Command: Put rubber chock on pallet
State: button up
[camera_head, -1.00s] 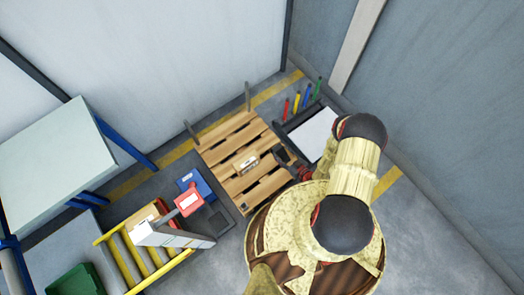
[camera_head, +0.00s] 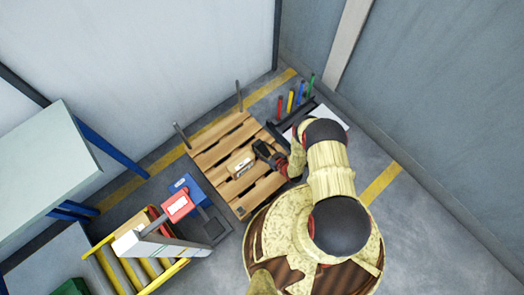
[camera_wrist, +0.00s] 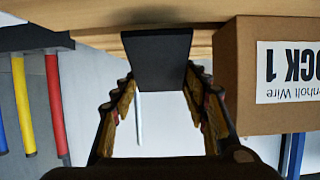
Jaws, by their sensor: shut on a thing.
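My gripper (camera_head: 272,156) is over the right part of the wooden pallet (camera_head: 208,159). It is shut on the black rubber chock (camera_head: 261,148), which sits just right of a small cardboard box (camera_head: 241,163) on the pallet. In the wrist view the chock (camera_wrist: 157,60) is between the two fingers, and the picture is upside down. The pallet wood (camera_wrist: 100,15) runs along its top edge, and the chock's far edge overlaps it. I cannot tell whether the chock touches the boards. The box (camera_wrist: 235,75) stands beside the chock with a gap between them.
Two upright posts stand at the pallet's back edge, one of them at the left (camera_head: 181,135). Coloured posts (camera_head: 300,92) stand behind a dark frame on the right. A blue box (camera_head: 188,186) and a yellow-railed roller stand (camera_head: 160,270) are at the left.

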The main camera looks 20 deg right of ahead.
jog(key=shift+f, duration=0.8)
jog(key=shift+r, duration=0.1)
jog(key=o, duration=1.3)
